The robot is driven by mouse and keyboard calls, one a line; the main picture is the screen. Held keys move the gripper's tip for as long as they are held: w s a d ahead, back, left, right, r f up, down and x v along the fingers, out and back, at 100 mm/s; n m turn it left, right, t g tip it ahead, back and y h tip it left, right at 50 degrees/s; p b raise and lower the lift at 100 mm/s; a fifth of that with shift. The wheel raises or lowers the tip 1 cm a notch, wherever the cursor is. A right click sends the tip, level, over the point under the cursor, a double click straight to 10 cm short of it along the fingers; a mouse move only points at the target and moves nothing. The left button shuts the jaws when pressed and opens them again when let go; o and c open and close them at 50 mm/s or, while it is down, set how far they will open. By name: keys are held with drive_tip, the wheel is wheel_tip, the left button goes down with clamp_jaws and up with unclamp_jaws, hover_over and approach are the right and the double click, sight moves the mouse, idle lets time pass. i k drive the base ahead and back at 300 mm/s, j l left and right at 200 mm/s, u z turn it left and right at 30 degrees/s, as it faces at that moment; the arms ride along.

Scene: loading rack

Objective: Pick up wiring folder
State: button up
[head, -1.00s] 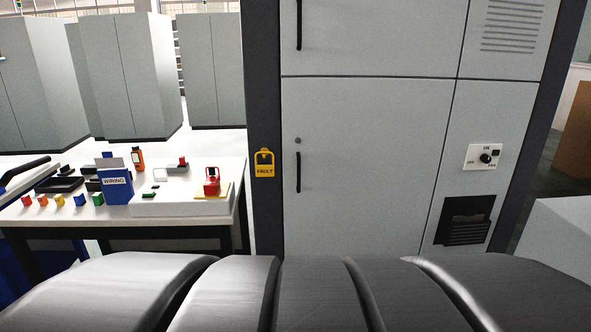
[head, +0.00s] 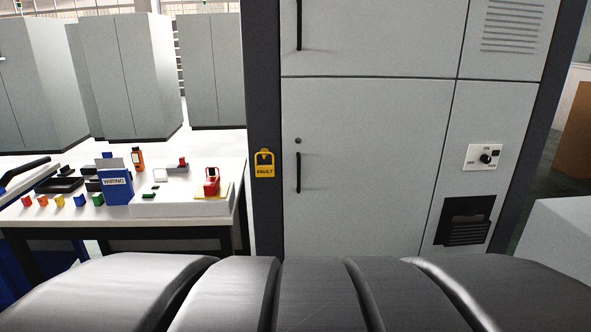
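The blue wiring folder (head: 116,190) stands upright on the white table at the left in the head view. Its white label reads WIRING, and a grey sheet (head: 110,163) shows above its top edge. Nothing is holding it. My gripper is not in view, so whether it is open or shut does not show.
Small coloured blocks (head: 80,200) line the table's front left. A white box (head: 180,203) with a red padlock-like item (head: 212,184) stands right of the folder. A dark tray (head: 60,185) lies left. A tall grey cabinet (head: 370,170) with a yellow FAULT tag (head: 264,165) fills the centre.

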sight(116, 185)
drive_tip(key=u, duration=1.3)
